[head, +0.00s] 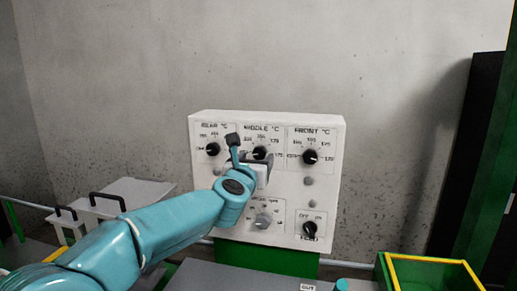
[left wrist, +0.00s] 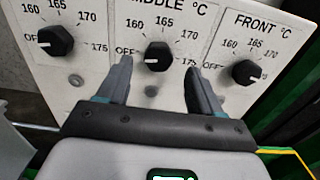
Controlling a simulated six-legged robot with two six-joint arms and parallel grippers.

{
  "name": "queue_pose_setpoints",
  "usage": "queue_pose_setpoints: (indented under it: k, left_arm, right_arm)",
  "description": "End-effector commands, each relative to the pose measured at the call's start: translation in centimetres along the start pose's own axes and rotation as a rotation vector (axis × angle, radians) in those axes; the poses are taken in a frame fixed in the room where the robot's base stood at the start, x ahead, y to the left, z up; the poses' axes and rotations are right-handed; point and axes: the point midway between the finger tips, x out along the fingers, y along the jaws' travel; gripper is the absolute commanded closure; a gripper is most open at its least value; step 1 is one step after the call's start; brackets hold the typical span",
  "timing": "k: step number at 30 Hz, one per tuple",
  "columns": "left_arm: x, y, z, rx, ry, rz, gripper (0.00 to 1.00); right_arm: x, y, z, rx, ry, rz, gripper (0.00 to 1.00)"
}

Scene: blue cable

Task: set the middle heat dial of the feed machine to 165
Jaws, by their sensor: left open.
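The white panel (head: 198,180) of the feed machine carries three black heat dials in its top row. The middle dial (head: 260,153) is labelled MIDDLE °C; it is partly hidden by my arm in the head view. In the left wrist view the middle dial (left wrist: 158,55) shows clearly, with marks OFF, 160, 165, 170 and 175 around it. A small pale mark on it seems to face OFF at its left. My left gripper (left wrist: 158,68) is open and empty, its fingers on either side of the dial in the picture; I cannot tell whether they touch it. My right gripper is not in view.
The rear dial (left wrist: 55,41) and front dial (left wrist: 245,72) flank the middle one. Below are a grey knob (head: 263,220) and a black FEED switch (head: 309,229). A yellow-rimmed green bin (head: 430,261) stands at right, and a white unit with black handles (head: 140,190) at left.

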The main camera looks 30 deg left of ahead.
Motion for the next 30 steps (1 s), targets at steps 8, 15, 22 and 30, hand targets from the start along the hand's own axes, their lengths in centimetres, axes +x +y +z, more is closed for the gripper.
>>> queue_pose_setpoints:
  k: [8, 15, 22, 30]
  left_arm:
    - [3.7, 0.1, 0.1, 0.0, 0.002, 0.001, 0.34]
    - [4.1, 0.1, -0.1, 0.0, 0.001, 0.001, 0.34]
    - [4.1, 0.1, -0.1, 0.0, 0.001, 0.001, 0.83]
    - [4.0, 0.1, -0.1, 0.008, 0.001, 0.001, 0.91]
  right_arm:
    - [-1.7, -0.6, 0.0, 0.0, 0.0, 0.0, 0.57]
    - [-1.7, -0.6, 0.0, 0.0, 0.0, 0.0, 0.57]
    - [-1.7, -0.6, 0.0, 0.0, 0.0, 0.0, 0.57]
    - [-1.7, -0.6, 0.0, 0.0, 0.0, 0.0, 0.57]
